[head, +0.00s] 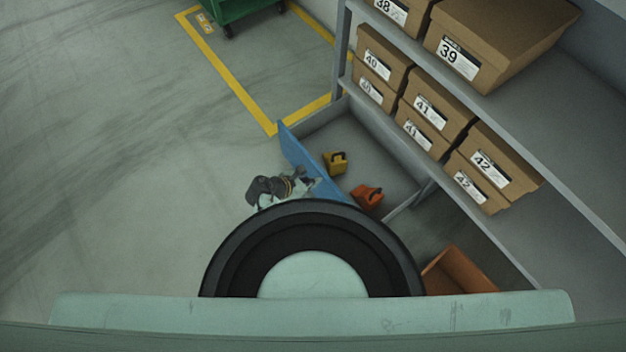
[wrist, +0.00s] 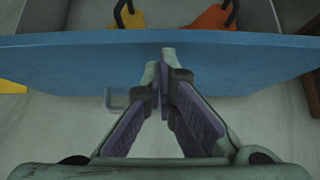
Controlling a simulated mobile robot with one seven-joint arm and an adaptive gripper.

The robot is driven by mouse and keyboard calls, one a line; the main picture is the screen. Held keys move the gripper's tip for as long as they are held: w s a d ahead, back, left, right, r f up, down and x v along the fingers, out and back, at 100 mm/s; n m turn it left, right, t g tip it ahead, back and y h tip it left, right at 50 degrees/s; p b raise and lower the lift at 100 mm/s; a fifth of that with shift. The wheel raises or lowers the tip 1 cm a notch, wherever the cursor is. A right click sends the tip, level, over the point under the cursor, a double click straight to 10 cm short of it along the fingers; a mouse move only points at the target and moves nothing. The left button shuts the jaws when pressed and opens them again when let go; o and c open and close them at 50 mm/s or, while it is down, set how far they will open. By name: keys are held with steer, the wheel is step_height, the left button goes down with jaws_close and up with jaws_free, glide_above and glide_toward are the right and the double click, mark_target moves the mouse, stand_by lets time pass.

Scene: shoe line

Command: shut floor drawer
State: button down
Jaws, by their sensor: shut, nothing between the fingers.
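The floor drawer stands pulled out below the shelf rack, with a blue front panel (head: 305,163) and a grey inside (head: 370,150). A yellow item (head: 336,162) and an orange item (head: 366,196) with dark handles lie in it. In the wrist view the blue front panel (wrist: 90,58) spans the picture, with a grey handle (wrist: 115,100) low on its outer side. My gripper (wrist: 160,55) is shut and empty, its fingertips at the panel; I cannot tell whether they touch it. In the head view my gripper (head: 312,180) is beside the panel's outer face, partly hidden by my own body.
The grey rack (head: 450,190) holds several brown shoe boxes (head: 440,112) on its shelves. An orange-brown bin (head: 460,272) is on the floor at the lower right. A green wheeled cart (head: 240,10) stands inside a yellow floor marking (head: 230,75). The floor on the left is clear.

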steer(key=shift+w+d, duration=0.1)
stand_by(0.3)
steer(key=w+d+b, duration=0.2)
steer(key=w+d, duration=0.6)
steer(key=d, duration=0.4)
steer(key=w+d+b, duration=0.2)
steer(key=w+d, duration=0.7)
steer(key=d, duration=0.3)
steer(key=shift+w+b, duration=0.25)
steer(key=shift+b, duration=0.15)
steer(key=shift+r, duration=0.1)
